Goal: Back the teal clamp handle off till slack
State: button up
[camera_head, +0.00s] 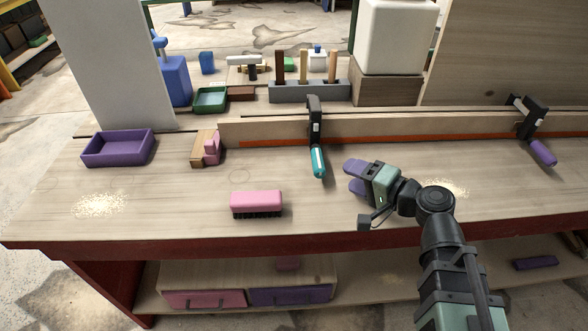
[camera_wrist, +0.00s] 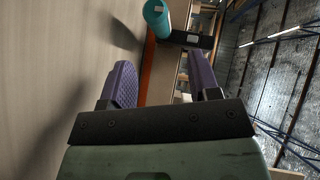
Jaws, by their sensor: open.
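The teal clamp handle (camera_head: 318,162) sticks out from a dark clamp (camera_head: 315,120) on the long wooden stringer (camera_head: 380,128) at the back of the bench. My gripper (camera_head: 352,177) is just right of the handle, apart from it and slightly lower in the picture, with its purple fingers pointing left. In the wrist view the teal handle (camera_wrist: 156,18) shows at the top, ahead of the fingers and left of the middle of the gap. My gripper (camera_wrist: 165,80) is open with nothing between its fingers.
A second clamp with a purple handle (camera_head: 542,151) is at the right. A pink brush (camera_head: 256,203), a purple tray (camera_head: 118,148) and a pink-and-wood block (camera_head: 207,148) are on the bench to the left. Bench surface between brush and gripper is clear.

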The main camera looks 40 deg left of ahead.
aim_at(320, 163)
jog(key=b+x, duration=0.2)
jog(key=x, duration=0.8)
jog(key=shift+w+a+f, duration=0.1)
jog(key=shift+a, duration=0.05)
jog(key=shift+c, duration=0.5)
jog(key=c, duration=0.8)
